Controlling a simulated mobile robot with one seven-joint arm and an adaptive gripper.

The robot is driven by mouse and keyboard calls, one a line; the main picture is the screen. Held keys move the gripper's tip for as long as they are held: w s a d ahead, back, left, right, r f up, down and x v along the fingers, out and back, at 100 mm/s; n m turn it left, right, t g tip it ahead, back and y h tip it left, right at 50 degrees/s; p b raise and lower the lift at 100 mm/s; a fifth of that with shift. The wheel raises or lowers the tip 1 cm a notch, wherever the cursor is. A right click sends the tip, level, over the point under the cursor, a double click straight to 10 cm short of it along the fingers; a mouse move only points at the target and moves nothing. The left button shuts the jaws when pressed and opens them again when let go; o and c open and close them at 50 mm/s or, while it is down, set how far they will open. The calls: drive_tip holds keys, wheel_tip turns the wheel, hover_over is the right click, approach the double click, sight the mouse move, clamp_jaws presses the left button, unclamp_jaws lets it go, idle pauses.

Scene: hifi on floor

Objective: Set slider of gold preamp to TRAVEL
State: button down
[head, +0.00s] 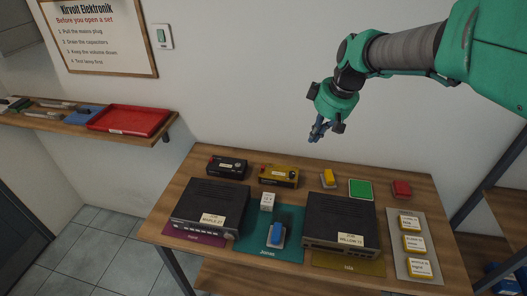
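A similar black box (227,166) stands left of the gold preamp. Two large dark units (211,205) (340,220) stand in front, with a blue-topped item (276,235) between. A yellow block (328,178), green pad (360,188) and red block (401,189) lie to the right.

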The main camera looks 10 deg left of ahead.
drive_tip(key=w+a+f+n+g+p, duration=0.1)
drive_tip(key=w+a+f+n, duration=0.3)
drive_tip(key=w+a+f, duration=0.6)
drive_tip(key=n+g+y+p, duration=0.1)
drive_tip(key=n+g+p, duration=0.1)
drive_tip(key=n, duration=0.1)
hover_over(263, 168)
drive_tip(key=a, duration=0.3)
wheel_tip(263, 168, down, 10)
drive_tip(key=shift+w+a+f, duration=0.1)
drive_tip(key=shift+w+f, duration=0.05)
drive_tip(key=shift+f, duration=0.2)
drive_tip(key=shift+f, duration=0.1)
drive_tip(key=x, duration=0.9)
drive_tip(key=shift+w+a+f, duration=0.1)
drive_tip(key=shift+w+f, duration=0.1)
drive_tip(key=shift+f, duration=0.2)
drive_tip(key=d, duration=0.3)
drive_tip(key=shift+d+r, duration=0.1)
drive_tip(key=shift+r, duration=0.05)
drive_tip(key=shift+d, duration=0.3)
